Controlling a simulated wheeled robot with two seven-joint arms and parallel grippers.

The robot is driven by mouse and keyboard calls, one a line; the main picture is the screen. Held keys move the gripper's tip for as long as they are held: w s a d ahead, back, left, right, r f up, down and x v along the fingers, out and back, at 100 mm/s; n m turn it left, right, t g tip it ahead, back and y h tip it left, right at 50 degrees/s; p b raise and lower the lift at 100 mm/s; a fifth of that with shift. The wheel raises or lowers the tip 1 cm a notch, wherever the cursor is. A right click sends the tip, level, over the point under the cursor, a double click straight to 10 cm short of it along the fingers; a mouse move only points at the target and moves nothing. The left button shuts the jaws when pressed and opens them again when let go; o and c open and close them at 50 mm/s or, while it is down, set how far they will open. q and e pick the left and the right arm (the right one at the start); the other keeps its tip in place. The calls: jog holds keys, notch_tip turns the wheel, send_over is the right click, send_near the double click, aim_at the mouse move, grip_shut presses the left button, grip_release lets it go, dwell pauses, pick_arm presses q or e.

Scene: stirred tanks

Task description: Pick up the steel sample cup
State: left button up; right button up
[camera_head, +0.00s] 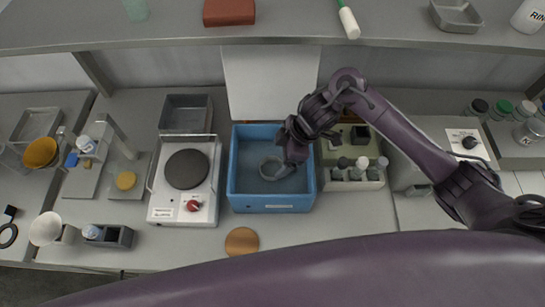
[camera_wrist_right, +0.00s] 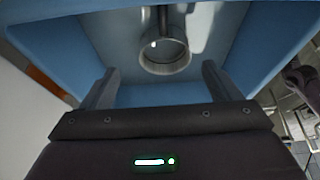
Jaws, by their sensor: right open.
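The steel sample cup (camera_head: 269,167) is a round grey cup inside the blue bin (camera_head: 273,208), near its middle. In the right wrist view the cup (camera_wrist_right: 165,54) shows its round open rim, with a handle-like bar running up from it. My right gripper (camera_head: 283,171) reaches down into the bin, just right of the cup in the head view. In the right wrist view its two fingers (camera_wrist_right: 160,72) are spread apart, with the cup beyond and between them and nothing held. Part of the cup is hidden by the gripper in the head view. My left gripper is not in view.
The bin walls surround my right gripper. A hotplate (camera_head: 187,169) stands to the left, and a rack of bottles (camera_head: 357,172) stands close on the right. A white panel (camera_head: 268,80) rises behind the bin. A brown disc (camera_head: 241,241) lies in front.

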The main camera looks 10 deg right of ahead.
aim_at(273, 169)
jog(key=shift+s+a+f, duration=0.15)
jog(key=shift+a+f, duration=0.05)
jog(key=shift+f, duration=0.4)
jog(key=shift+s+a+f, duration=0.15)
jog(key=shift+f, duration=0.4)
jog(key=shift+f+p, duration=0.35)
jog(key=p+x, duration=0.1)
jog(key=x, duration=0.2)
jog(key=shift+f, duration=0.45)
jog(key=shift+w+a+f, duration=0.1)
jog(key=shift+a+f, duration=0.1)
jog(key=shift+f, duration=0.25)
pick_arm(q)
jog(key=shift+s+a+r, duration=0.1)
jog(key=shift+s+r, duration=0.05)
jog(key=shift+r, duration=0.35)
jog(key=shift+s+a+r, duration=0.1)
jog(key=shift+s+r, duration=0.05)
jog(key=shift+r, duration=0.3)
pick_arm(e)
jog(key=shift+d, duration=0.1)
jog(key=shift+c, duration=1.1)
jog(key=c, duration=1)
